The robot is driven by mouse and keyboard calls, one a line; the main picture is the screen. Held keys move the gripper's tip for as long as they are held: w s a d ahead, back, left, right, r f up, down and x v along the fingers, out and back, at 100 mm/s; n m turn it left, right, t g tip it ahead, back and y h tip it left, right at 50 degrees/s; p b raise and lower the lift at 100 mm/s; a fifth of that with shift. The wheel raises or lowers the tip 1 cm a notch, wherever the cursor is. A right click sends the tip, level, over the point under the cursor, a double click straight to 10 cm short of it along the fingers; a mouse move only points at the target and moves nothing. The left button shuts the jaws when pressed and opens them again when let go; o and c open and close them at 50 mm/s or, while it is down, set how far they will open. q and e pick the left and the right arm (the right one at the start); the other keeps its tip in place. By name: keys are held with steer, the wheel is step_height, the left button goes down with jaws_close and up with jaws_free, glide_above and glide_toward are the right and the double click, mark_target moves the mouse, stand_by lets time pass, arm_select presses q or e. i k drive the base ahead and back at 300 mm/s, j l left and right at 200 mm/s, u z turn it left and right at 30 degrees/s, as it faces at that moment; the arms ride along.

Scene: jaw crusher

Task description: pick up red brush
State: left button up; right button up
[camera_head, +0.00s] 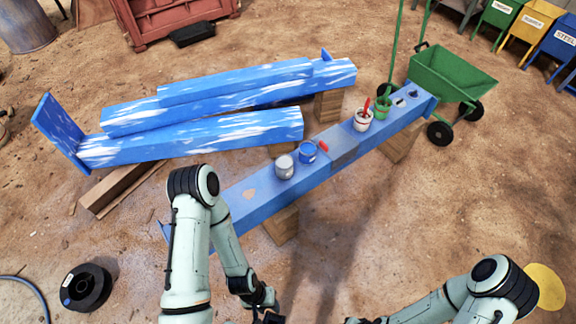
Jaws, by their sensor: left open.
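A red brush (367,104) stands upright in a white can (362,121) on the long blue beam (255,195), toward its far right end. A small red item (323,146) lies farther left on the same beam; it is too small to tell what it is. My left gripper (268,317) is open and empty at the bottom edge of the head view, well below and left of the brush. My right gripper (362,321) is at the bottom edge, partly cut off, and its jaws cannot be made out. Both grippers are well apart from the brush.
A grey can (284,167), a blue can (308,152) and a green can (382,107) also stand on the beam. Wooden blocks (282,226) support it. Other blue beams (200,138) lie behind at left. A green wheelbarrow (452,75) stands at right. A black spool (86,288) lies lower left.

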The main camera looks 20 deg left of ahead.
mark_target(366, 106)
steer(key=i+l+u, duration=0.2)
steer(key=i+l, duration=0.35)
steer(key=i+l+u, duration=0.2)
steer(key=i+l, duration=0.35)
steer(key=i+l+u, duration=0.2)
steer(key=i+l, duration=0.25)
steer(key=l, duration=0.3)
